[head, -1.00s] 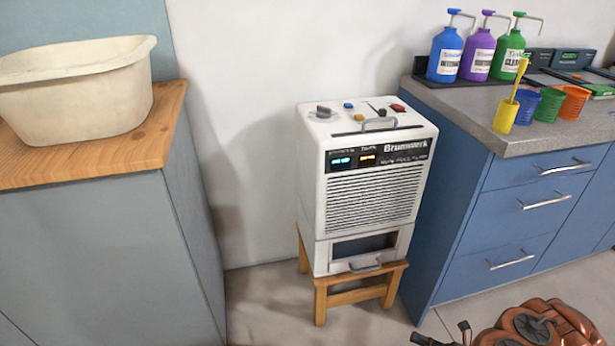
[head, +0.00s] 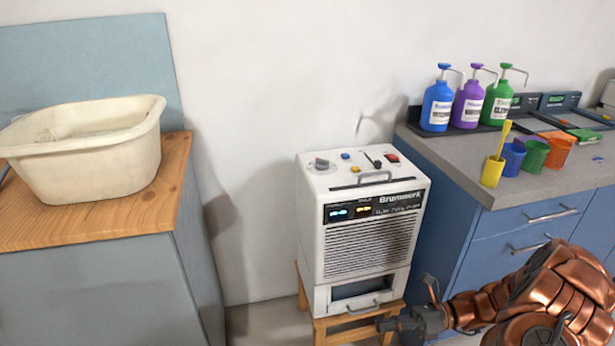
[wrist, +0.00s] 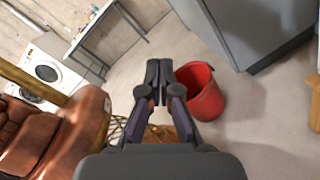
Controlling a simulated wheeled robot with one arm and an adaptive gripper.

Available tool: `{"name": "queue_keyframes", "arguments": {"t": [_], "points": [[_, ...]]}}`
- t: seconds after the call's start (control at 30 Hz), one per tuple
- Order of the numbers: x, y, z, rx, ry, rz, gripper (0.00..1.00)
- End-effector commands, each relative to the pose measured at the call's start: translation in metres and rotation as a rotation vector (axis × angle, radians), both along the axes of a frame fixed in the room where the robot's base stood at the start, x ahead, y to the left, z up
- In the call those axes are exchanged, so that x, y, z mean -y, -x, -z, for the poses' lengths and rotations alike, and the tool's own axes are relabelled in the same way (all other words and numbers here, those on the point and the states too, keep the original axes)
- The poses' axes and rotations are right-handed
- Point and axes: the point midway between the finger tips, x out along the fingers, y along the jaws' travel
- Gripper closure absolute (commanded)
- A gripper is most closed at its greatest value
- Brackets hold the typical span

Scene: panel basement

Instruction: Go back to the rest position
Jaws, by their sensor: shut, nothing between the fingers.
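My gripper (wrist: 159,72) is shut and empty in the wrist view, with its fingertips together over the bare floor. In the head view my gripper (head: 388,325) is at the lower right, in front of the wooden stool under the white machine. My copper-coloured arm reaches in from the lower right corner. In the wrist view a red bucket (wrist: 206,92) stands on the floor just right of the fingers. It cannot be told from the picture how far below the fingers it is.
A white Brunswerk machine (head: 365,228) stands on a stool (head: 318,328) between a grey cabinet (head: 140,290) with a cream tub (head: 90,160) and a blue counter (head: 440,170) with pump bottles (head: 468,100) and coloured cups (head: 534,153). Washing machines (wrist: 45,72) show in the wrist view.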

Motion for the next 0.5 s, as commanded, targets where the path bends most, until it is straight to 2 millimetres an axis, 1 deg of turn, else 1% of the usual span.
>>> {"name": "queue_keyframes", "arguments": {"t": [0.03,0.17,0.3,0.5], "points": [[-0.007,0.002,-0.022,0.046,0.017,-0.033,1.00],[-0.022,0.013,-0.056,0.153,0.058,-0.117,1.00],[-0.038,0.027,-0.089,0.264,0.099,-0.211,1.00],[-0.054,0.051,-0.134,0.421,0.155,-0.348,1.00]]}}
